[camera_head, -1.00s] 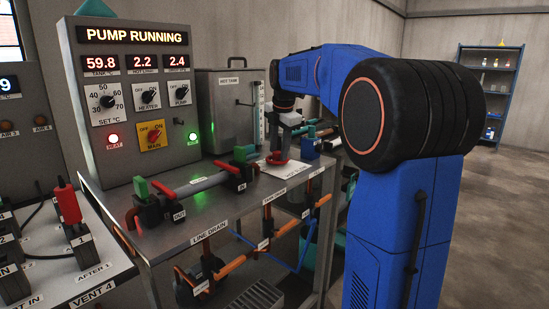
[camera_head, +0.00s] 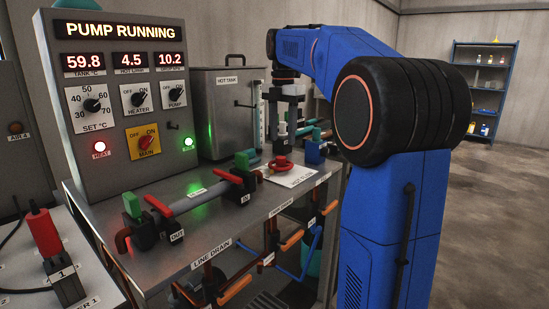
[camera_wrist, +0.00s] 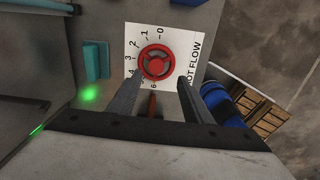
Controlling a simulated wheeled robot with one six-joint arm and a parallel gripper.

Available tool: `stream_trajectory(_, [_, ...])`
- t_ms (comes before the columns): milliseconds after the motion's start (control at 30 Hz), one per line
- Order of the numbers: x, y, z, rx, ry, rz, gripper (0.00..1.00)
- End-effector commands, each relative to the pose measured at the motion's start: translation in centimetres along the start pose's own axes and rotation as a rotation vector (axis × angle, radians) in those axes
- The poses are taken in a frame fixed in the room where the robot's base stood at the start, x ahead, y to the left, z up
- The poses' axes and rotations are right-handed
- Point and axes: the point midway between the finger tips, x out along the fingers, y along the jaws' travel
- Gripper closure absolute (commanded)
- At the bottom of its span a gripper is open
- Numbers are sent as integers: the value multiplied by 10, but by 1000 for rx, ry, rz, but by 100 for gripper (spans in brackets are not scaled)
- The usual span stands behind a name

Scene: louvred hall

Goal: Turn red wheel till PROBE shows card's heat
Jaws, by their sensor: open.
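The red wheel (camera_head: 281,165) sits on a white scale plate (camera_head: 297,178) at the right end of the steel bench. The wrist view shows the wheel (camera_wrist: 156,62) from above, with numbers 0 to 6 around it and "HOT FLOW" beside it. My gripper (camera_wrist: 158,88) is open, its fingers on either side of the wheel's lower part in that view. In the head view it is above the wheel; I cannot tell whether it touches. The panel (camera_head: 120,92) reads "PUMP RUNNING", 59.8, 4.5 and 10.2. No display marked PROBE and no card are readable.
Orange-handled pipes (camera_head: 236,290) hang below. A blue shelf (camera_head: 478,90) stands far back right.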

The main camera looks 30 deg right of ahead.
Motion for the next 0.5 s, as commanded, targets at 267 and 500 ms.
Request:
stream_trajectory(267, [2,0,0,-20,1,-1,55])
stream_trajectory(500, [28,0,0,-19,1,-1,55])
